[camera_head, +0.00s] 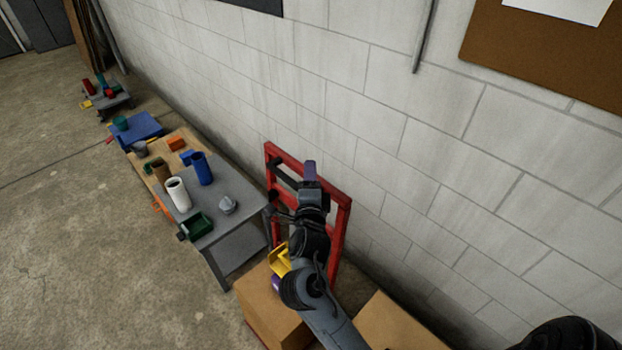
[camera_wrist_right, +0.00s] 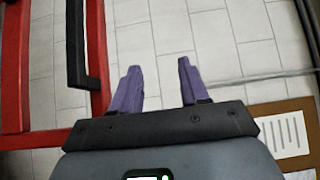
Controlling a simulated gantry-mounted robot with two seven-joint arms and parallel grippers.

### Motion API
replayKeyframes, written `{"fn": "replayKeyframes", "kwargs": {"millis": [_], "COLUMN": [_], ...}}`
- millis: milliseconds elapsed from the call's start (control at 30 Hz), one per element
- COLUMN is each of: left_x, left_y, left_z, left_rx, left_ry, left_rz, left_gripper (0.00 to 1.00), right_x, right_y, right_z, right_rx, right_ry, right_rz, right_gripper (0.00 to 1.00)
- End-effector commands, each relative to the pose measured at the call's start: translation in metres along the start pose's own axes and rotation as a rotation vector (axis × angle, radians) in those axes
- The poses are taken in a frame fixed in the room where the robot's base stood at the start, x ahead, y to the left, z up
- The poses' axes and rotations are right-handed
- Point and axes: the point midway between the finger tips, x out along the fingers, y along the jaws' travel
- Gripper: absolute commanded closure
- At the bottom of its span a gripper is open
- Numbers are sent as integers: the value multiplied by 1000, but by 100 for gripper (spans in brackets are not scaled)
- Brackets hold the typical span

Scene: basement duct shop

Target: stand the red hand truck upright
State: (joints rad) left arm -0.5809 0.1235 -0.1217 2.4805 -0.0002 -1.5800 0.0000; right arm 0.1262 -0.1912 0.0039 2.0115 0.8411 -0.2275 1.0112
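The red hand truck (camera_head: 343,232) is by the block wall, its frame rising behind my right arm. I cannot tell how far it tilts; its lower part is hidden by my arm and boxes. A black handle bar (camera_head: 284,173) crosses near its top. My right gripper (camera_head: 310,171) is in front of the frame's upper part. In the right wrist view, its purple fingers (camera_wrist_right: 158,84) are apart with only wall visible between them. There the red frame (camera_wrist_right: 97,50) and black handle (camera_wrist_right: 76,45) are left of the fingers, outside the gap. My left gripper is out of view.
Cardboard boxes (camera_head: 268,308) (camera_head: 398,325) stand at the hand truck's foot, one with a yellow item (camera_head: 279,259). A grey bench (camera_head: 240,218) with cups and bins stands at its left. The concrete floor (camera_head: 90,240) at left is clear.

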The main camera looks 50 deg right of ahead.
Motion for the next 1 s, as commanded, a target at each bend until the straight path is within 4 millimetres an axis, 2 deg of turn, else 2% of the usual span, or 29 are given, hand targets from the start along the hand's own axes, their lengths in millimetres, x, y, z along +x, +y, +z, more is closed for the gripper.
{"fn": "replayKeyframes", "kwargs": {"millis": [300, 467, 600, 633, 767, 900, 1000], "left_x": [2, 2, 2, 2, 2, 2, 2], "left_y": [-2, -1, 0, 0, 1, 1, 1], "left_z": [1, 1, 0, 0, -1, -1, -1], "left_rx": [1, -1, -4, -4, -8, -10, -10], "left_ry": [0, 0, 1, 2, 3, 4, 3], "left_rz": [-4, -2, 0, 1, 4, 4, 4], "left_gripper": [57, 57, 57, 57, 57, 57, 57], "right_x": [-1, -3, -15, -19, -56, -123, -163], "right_y": [4, 9, 32, 40, 87, 141, 164], "right_z": [-2, -2, -1, 0, 5, 10, 8], "right_rx": [0, -22, -133, -172, -431, -805, -1011], "right_ry": [0, -16, -102, -133, -347, -677, -865], "right_rz": [7, 16, 56, 70, 158, 259, 294], "right_gripper": [55, 78, 100, 100, 100, 100, 100]}}
